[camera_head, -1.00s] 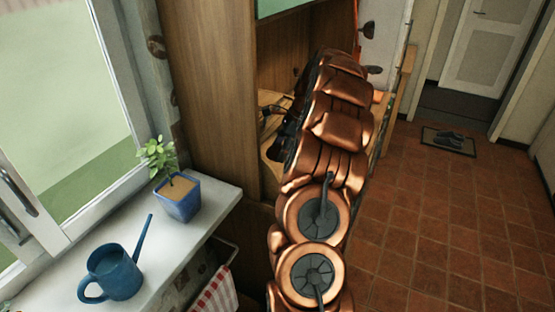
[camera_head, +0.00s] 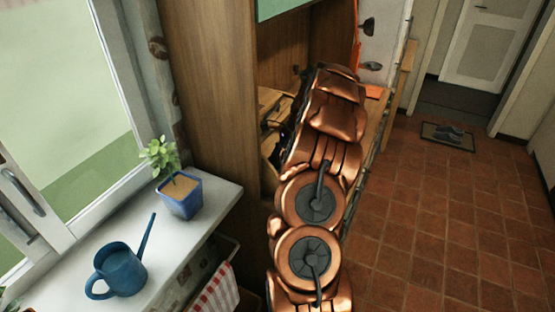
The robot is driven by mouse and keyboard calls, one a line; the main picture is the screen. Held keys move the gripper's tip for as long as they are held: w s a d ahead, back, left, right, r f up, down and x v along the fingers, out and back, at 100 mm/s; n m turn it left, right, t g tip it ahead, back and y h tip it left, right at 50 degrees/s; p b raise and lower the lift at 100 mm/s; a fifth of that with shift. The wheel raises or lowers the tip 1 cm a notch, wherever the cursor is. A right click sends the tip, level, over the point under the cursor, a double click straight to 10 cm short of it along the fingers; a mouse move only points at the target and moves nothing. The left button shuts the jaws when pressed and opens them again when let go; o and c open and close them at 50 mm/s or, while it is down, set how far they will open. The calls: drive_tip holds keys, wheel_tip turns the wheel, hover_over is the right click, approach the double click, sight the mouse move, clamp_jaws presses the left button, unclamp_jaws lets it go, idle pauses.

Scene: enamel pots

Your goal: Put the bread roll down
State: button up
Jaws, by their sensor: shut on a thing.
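My copper-coloured arm reaches away into the wooden cabinet's open niche (camera_head: 287,38). Dark parts of my gripper (camera_head: 270,128) show at the left edge of the arm, low over the light wooden surface in the niche. The arm covers most of the gripper, and its fingertips are not clear. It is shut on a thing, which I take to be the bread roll. The roll itself is hidden, so I cannot tell whether it touches the surface.
A white sill (camera_head: 205,228) at left holds a blue watering can (camera_head: 121,270) and a potted plant (camera_head: 181,196). A red-striped towel (camera_head: 216,292) hangs below it. The cabinet's side panel (camera_head: 208,90) stands left of my arm.

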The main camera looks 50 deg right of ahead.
drive_tip(key=shift+f, duration=0.55)
drive_tip(key=o, duration=1.2)
drive_tip(key=shift+o, duration=0.2)
drive_tip(key=b+v, duration=0.3)
drive_tip(key=v, duration=1)
drive_tip(key=shift+b, duration=0.3)
drive_tip(key=shift+w+a+r, duration=0.1)
drive_tip(key=shift+r, duration=0.05)
